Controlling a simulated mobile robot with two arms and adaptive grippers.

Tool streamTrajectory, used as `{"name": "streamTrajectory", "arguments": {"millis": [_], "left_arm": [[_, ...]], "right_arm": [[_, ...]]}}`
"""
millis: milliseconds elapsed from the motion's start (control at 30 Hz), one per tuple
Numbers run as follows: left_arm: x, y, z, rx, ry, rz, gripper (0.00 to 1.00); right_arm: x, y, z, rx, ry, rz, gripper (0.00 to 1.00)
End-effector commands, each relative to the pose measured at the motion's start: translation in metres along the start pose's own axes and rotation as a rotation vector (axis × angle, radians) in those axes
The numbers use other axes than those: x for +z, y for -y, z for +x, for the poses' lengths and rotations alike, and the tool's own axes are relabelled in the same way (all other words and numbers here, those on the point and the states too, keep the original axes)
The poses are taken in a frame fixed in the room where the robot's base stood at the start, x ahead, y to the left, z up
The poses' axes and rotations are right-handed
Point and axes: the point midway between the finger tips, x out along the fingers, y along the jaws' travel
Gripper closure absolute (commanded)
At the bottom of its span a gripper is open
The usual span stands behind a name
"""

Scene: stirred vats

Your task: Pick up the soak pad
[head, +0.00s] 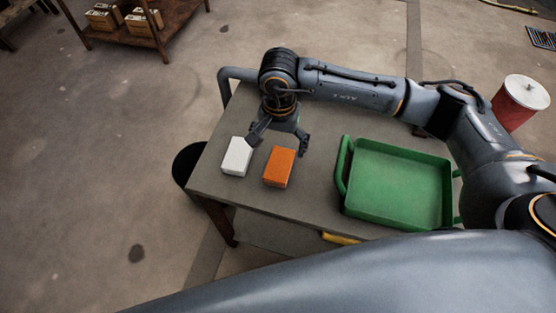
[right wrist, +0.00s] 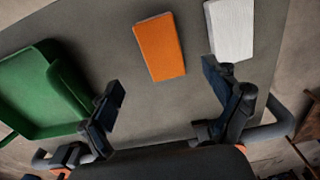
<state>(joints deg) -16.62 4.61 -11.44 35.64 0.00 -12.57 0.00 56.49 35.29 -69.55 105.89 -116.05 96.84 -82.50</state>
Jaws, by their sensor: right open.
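Two small block-shaped pads lie flat on the grey cart top, an orange one (head: 279,167) and a white one (head: 237,157) to its left. I cannot tell from their looks which is the soak pad. Both show in the right wrist view, the orange pad (right wrist: 160,47) and the white pad (right wrist: 230,30). My right gripper (head: 280,139) is open and empty, just behind the orange pad in the head view. In the right wrist view its fingers (right wrist: 164,80) are spread, with the orange pad beyond and between them. My left gripper is not in view.
A green tray (head: 345,200) with raised walls stands right of the pads on the cart top (head: 310,202). A red container with a white lid (head: 519,105) stands at the back right. A brown shelf (head: 130,43) with boxes is at the back left. Bare cart top surrounds the pads.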

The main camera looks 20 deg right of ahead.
Motion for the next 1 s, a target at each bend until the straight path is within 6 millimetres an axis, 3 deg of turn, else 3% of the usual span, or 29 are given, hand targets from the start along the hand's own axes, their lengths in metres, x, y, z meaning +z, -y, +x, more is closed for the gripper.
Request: {"name": "streamTrajectory", "arguments": {"millis": [33,167,267,567,733,1000], "left_arm": [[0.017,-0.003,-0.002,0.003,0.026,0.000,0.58],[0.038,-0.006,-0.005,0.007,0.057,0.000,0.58],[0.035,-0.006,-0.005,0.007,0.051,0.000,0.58],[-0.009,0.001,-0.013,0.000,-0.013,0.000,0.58],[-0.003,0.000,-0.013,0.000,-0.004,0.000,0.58],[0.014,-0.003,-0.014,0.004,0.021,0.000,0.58]], "right_arm": [[0.001,-0.001,0.011,0.003,0.003,0.000,0.11],[0.001,0.000,0.032,0.000,0.003,0.001,0.11],[0.000,0.000,0.041,-0.001,0.001,0.001,0.11],[-0.003,0.000,0.072,0.001,0.004,0.001,0.11],[-0.004,0.000,0.093,-0.001,0.002,0.000,0.11],[-0.004,0.001,0.096,-0.003,0.001,-0.001,0.11]]}}
